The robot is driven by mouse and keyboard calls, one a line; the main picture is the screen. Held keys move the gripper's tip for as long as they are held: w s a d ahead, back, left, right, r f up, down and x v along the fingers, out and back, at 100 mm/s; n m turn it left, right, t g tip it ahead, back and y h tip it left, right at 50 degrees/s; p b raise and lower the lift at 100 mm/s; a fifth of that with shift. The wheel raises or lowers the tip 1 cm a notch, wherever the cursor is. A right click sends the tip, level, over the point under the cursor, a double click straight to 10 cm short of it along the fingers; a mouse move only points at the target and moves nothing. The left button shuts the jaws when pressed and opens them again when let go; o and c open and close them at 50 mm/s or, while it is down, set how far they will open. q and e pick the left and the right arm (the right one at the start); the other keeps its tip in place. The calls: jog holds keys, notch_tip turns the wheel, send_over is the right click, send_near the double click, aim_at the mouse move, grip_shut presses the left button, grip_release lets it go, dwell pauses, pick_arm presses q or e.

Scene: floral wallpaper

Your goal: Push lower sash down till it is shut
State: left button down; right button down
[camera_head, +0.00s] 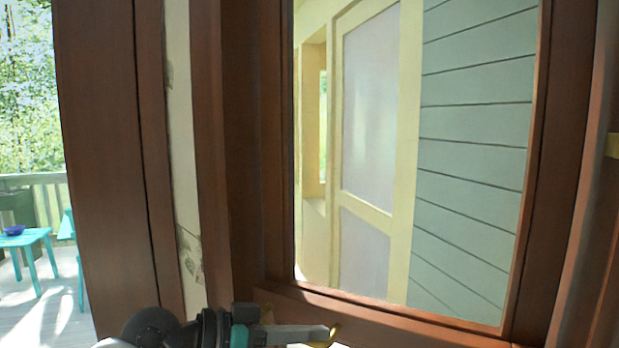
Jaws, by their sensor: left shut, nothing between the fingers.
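The window sash in front of me is a brown wooden frame around a tall glass pane. Its bottom rail (425,324) slants down to the right along the lower edge of the view. I cannot tell from this view whether there is a gap under it. My left gripper (326,334) comes in low from the left and is shut and empty. Its tip is in front of the bottom rail, beside a small brass-coloured piece (335,329). I cannot tell whether they touch. The sill is mostly out of view. My right gripper is not in view.
A thick brown window post (100,150) and a strip of patterned wallpaper (181,120) stand left of the sash. Another brown jamb (585,200) is at the right. Outside are a pale door (370,120), green siding (470,150) and a turquoise table (25,238) on a deck.

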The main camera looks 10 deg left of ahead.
pick_arm(q)
jog(key=shift+s+f+b, duration=0.1)
jog(key=shift+f+b, duration=0.6)
jog(key=shift+f, duration=0.9)
